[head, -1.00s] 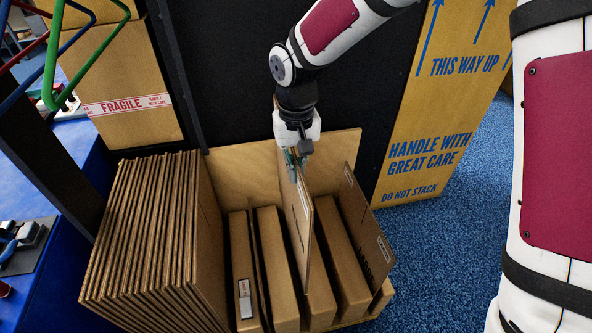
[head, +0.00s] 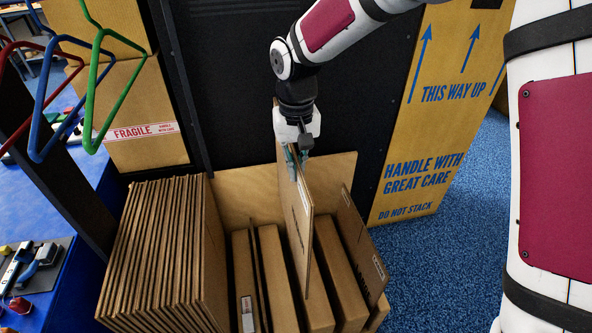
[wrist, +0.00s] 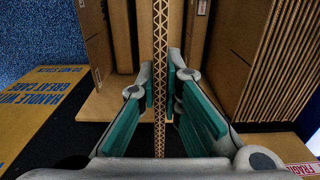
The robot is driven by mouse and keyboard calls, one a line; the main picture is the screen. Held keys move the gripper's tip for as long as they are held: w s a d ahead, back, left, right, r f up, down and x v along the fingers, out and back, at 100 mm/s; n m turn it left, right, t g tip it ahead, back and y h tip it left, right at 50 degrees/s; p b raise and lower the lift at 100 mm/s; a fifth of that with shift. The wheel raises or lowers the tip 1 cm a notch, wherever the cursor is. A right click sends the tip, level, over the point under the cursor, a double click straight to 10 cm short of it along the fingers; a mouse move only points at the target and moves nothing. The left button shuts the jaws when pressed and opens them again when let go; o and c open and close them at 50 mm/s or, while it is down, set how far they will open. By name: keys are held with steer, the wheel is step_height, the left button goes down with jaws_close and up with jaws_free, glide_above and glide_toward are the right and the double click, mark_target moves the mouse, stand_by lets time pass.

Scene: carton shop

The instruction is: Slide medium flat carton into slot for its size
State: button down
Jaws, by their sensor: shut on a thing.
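My gripper (head: 295,160) is shut on the top edge of an upright flat carton (head: 302,220). In the wrist view the carton's corrugated edge (wrist: 160,60) runs between the teal finger pads (wrist: 160,105). The carton stands among the brown dividers of a wooden rack (head: 248,195). Another thin flat carton (head: 362,248) with a white label stands upright to the right. The size marks on the cartons are too small to read.
Many flat cartons (head: 165,250) stand packed at the rack's left. A black panel (head: 240,90) rises behind. A large carton with blue print (head: 420,150) stands at the right. Coloured hangers (head: 95,90) hang at the upper left. Blue floor (head: 450,260) is clear at the right.

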steer(key=shift+r+p, duration=2.65)
steer(key=shift+r, duration=2.3)
steer(key=w+d+f+b, duration=0.1)
steer(key=d+f+b, duration=0.3)
steer(key=f, duration=0.5)
steer(key=w+d+f+b, duration=0.2)
steer(key=d+f+b, duration=0.2)
steer(key=f, duration=0.5)
steer(key=w+d+f+b, duration=0.1)
steer(key=d+f+b, duration=0.3)
steer(key=f, duration=0.5)
step_height(320, 180, down, 29)
steer(key=b, duration=1.9)
steer(key=shift+w+d, duration=0.15)
